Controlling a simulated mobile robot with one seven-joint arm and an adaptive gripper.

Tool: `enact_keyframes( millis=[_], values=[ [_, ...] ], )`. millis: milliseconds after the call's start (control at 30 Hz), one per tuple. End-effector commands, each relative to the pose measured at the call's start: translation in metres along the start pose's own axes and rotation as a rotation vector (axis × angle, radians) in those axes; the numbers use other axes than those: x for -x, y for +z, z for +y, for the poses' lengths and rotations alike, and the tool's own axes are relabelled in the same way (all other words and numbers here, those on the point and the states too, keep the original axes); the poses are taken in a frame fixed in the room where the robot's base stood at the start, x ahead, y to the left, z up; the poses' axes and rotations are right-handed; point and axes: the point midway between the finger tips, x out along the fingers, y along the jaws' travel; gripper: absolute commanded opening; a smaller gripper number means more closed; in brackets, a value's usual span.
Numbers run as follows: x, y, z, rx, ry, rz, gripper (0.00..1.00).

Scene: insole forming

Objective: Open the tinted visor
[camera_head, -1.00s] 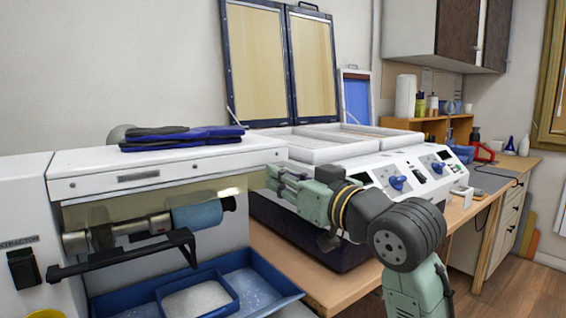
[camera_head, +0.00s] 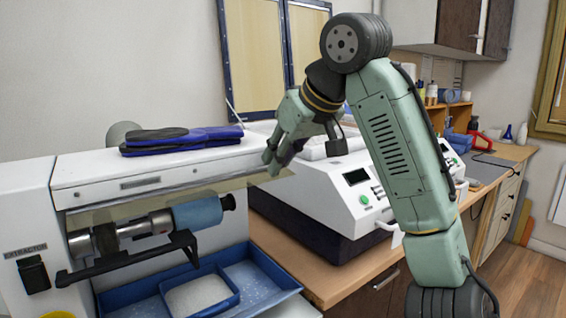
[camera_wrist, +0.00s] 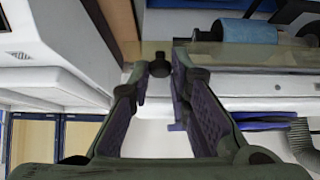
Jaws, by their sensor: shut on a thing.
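The tinted visor (camera_head: 240,184) is a see-through olive panel along the front of the white grinding machine (camera_head: 80,178). In the head view it shows as a narrow slanting strip, swung out from the machine above the blue roller (camera_head: 198,213). My gripper (camera_head: 270,163) is at the visor's right end. In the wrist view the visor (camera_wrist: 250,56) reaches the fingers from the right. My gripper (camera_wrist: 161,72) is shut on a small dark knob (camera_wrist: 160,67) at the visor's end. The exact contact is partly hidden by the fingers.
A dark bracket (camera_head: 130,262) sticks out below the roller. Blue trays (camera_head: 262,290) lie beneath it. Blue and black insoles (camera_head: 180,139) rest on top of the machine. A white forming machine (camera_head: 315,205) stands close on the right, behind my arm.

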Motion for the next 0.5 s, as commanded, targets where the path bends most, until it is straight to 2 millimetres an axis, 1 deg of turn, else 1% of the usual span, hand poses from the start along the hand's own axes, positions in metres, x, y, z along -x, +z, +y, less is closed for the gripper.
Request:
enact_keyframes(
  millis=[200,500],
  values=[
    [0.002,-0.0058,0.0002,-0.001,0.004,-0.117,0.0],
    [0.0013,-0.0088,0.0,0.0,0.0,-0.185,0.0]
  ],
)
